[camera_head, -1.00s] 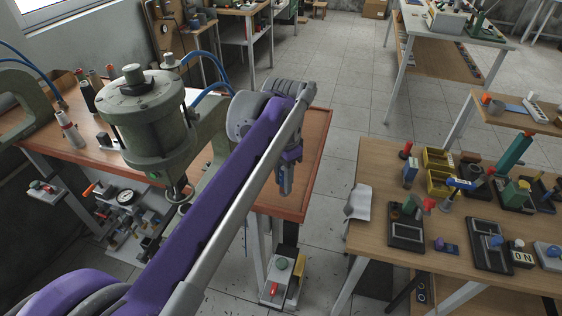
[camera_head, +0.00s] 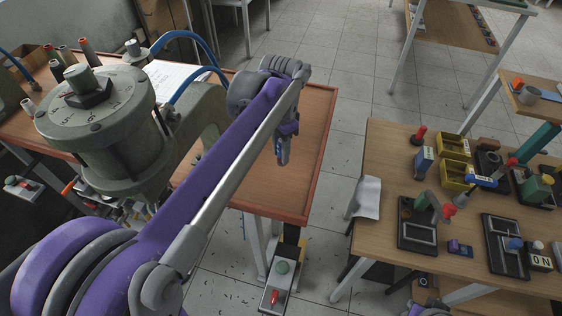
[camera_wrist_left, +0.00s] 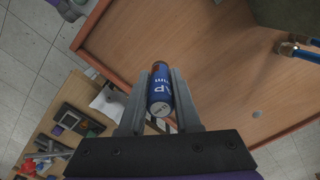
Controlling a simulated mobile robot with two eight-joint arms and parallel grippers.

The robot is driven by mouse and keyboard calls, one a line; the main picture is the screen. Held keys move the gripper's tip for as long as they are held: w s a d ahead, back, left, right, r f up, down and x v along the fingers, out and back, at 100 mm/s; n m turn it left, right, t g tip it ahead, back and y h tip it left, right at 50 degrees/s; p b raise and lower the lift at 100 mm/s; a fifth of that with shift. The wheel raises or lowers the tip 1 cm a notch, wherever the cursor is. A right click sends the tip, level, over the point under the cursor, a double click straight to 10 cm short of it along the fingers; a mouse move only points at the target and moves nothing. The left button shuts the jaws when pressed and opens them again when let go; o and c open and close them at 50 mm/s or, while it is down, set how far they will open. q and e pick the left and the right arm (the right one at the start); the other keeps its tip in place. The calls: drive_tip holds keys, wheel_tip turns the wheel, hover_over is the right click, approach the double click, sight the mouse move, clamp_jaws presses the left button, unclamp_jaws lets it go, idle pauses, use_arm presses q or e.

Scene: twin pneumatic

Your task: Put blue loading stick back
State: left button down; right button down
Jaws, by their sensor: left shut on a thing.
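The blue loading stick (camera_wrist_left: 160,88) shows in the left wrist view as a blue cylinder with white lettering and an orange-brown far end. My left gripper (camera_wrist_left: 160,74) is shut on it, one finger along each side. In the head view my left gripper (camera_head: 283,150) hangs over the right part of the press workbench (camera_head: 309,140), and the stick cannot be made out there. Several similar upright sticks (camera_head: 88,48) with coloured bands stand at the far left of the bench, behind the press.
The grey-green press (camera_head: 110,140) with blue hoses stands left of my left arm. A white sheet (camera_head: 182,80) lies behind it. The bench's right part is clear. A second table (camera_head: 385,150) at the right holds yellow bins (camera_head: 454,146) and several fixtures; a floor gap separates them.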

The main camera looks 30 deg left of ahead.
use_arm(q)
drive_tip(key=shift+w+f, duration=0.1)
drive_tip(key=shift+f, duration=2.2)
drive_tip(key=shift+f, duration=0.2)
drive_tip(key=c, duration=0.6)
unclamp_jaws()
drive_tip(key=shift+r, duration=0.1)
drive_tip(key=shift+r, duration=0.3)
wheel_tip(320, 180, up, 12)
drive_tip(key=shift+f+p, duration=0.2)
drive_tip(key=shift+p, duration=0.2)
